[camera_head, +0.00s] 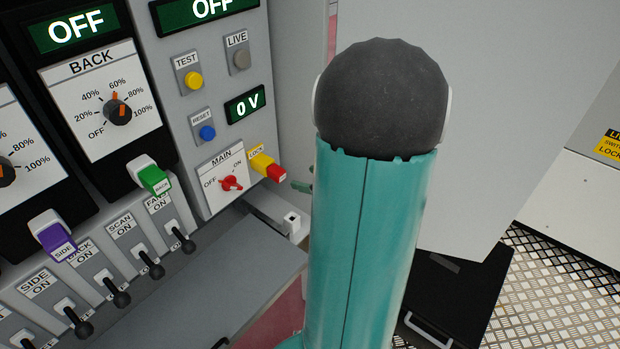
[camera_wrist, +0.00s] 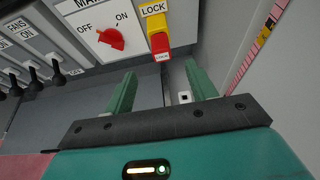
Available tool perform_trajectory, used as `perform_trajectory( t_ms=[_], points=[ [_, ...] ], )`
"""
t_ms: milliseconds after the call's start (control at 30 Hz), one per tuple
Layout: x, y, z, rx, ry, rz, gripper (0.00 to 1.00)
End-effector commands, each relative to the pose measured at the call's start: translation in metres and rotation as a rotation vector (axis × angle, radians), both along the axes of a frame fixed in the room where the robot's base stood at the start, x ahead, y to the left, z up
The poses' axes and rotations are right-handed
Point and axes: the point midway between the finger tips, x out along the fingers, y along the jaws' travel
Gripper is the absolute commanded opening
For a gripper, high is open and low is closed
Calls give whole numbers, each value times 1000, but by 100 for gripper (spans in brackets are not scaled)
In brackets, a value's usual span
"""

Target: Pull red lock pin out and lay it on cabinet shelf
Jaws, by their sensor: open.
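The red lock pin (camera_head: 276,173) sits in a yellow block under the LOCK label, right of the MAIN switch. In the wrist view the red pin (camera_wrist: 160,43) shows below the yellow block, with a white label on its end. My gripper (camera_wrist: 160,72) is open and empty, its two green fingers apart below the pin and to either side of it, not gripping it. In the head view only a fingertip (camera_head: 302,187) shows beside my arm; the rest is hidden. A grey flat surface (camera_head: 215,285), apparently the cabinet shelf, lies below the panel.
The red MAIN switch (camera_head: 231,184) points toward OFF. A white bracket with a square hole (camera_head: 293,222) stands at the shelf's right edge. Several black toggles (camera_head: 183,240) line the left. A pale panel (camera_head: 480,110) stands to the right. The shelf looks clear.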

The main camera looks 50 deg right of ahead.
Motion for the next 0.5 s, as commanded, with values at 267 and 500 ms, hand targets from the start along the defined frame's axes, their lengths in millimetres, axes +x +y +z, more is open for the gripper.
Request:
perform_trajectory(
  t_ms=[267,500],
  points=[
    [48,3,-20,0,2,6,56],
    [88,5,-36,0,1,9,56]
  ],
)
